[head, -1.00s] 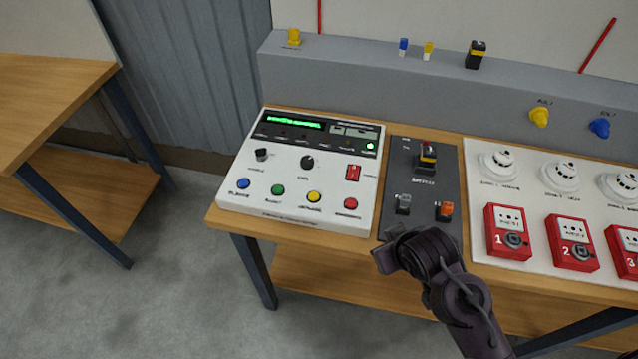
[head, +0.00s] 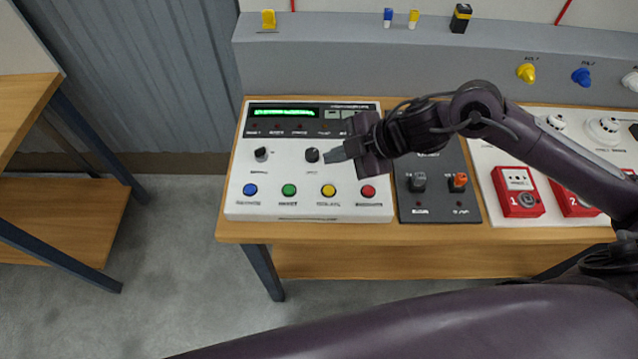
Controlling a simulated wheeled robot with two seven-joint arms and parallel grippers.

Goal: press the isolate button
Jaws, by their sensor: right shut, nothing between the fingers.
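A white control panel (head: 238,190) lies on the bench. Along its front edge it has a blue button (head: 250,190), a green button (head: 289,190), a yellow button (head: 328,191) and a red button (head: 368,192). The labels under them are too small to read, so I cannot tell which is the isolate button. My right gripper (head: 333,155) is shut and empty over the panel's right half. Its tips point left, close to the right black knob (head: 312,155), and lie behind the yellow button in the picture. My left gripper is not in view.
My right arm hides the panel's upper right and part of the dark switch plate (head: 440,200). Red call points (head: 517,192) and white detectors (head: 604,128) stand further right. A grey ledge (head: 350,60) runs behind. Bare floor lies between this bench and the left one.

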